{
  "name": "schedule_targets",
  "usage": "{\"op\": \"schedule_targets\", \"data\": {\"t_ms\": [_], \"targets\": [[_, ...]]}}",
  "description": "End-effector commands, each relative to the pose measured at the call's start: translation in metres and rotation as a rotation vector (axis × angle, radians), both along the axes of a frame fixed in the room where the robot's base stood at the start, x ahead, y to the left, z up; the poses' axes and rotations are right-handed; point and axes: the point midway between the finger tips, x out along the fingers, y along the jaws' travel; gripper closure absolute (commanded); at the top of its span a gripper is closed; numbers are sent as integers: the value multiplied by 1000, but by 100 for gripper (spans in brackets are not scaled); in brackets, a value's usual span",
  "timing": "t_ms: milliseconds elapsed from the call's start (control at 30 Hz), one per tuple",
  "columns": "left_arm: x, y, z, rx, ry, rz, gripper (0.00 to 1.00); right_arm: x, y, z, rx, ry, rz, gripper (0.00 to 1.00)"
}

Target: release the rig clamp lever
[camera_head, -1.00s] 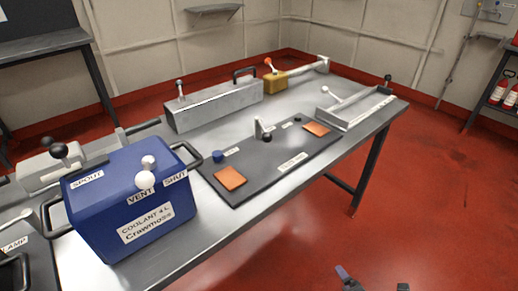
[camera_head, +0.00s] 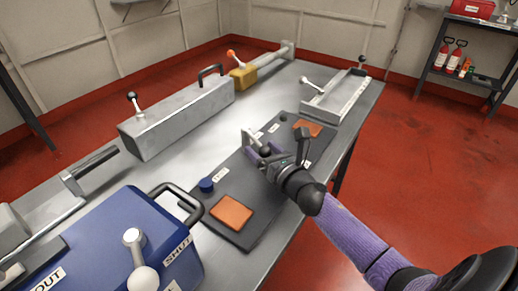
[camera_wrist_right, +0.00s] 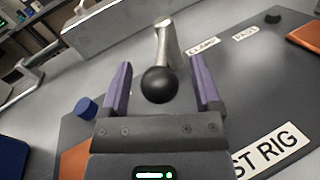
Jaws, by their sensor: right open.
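The rig clamp lever shows in the right wrist view as a pale metal arm (camera_wrist_right: 168,45) with a black ball knob (camera_wrist_right: 159,86). It stands on the dark test rig board (camera_head: 245,238), near the "CLAMP" label (camera_wrist_right: 203,47). My right gripper (camera_wrist_right: 160,72) is open, with one purple finger on each side of the knob. Gaps show between the knob and both fingers. In the head view my right gripper (camera_head: 264,153) reaches over the middle of the board and partly hides the lever (camera_head: 247,138). My left gripper is not in view.
The board also holds orange pads (camera_head: 232,212) and a blue knob (camera_head: 206,185). A blue coolant box (camera_head: 105,240) stands at the near left. A long grey box (camera_head: 180,118), a yellow block (camera_head: 243,77) and a grey tray fixture (camera_head: 335,98) stand around the board.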

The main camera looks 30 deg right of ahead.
Motion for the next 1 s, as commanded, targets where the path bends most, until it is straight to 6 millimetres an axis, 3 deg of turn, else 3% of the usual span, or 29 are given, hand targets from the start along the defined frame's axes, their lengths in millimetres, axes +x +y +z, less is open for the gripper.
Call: {"op": "schedule_targets", "data": {"t_ms": [133, 400, 767, 1000], "targets": [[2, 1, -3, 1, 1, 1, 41, 11, 0, 0, 1, 0, -1, 19], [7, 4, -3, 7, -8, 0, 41, 12, 0, 0, 1, 1, -1, 22], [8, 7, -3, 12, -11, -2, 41, 12, 0, 0, 2, 1, -1, 98], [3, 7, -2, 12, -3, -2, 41, 12, 0, 0, 2, 1, -1, 100]]}}
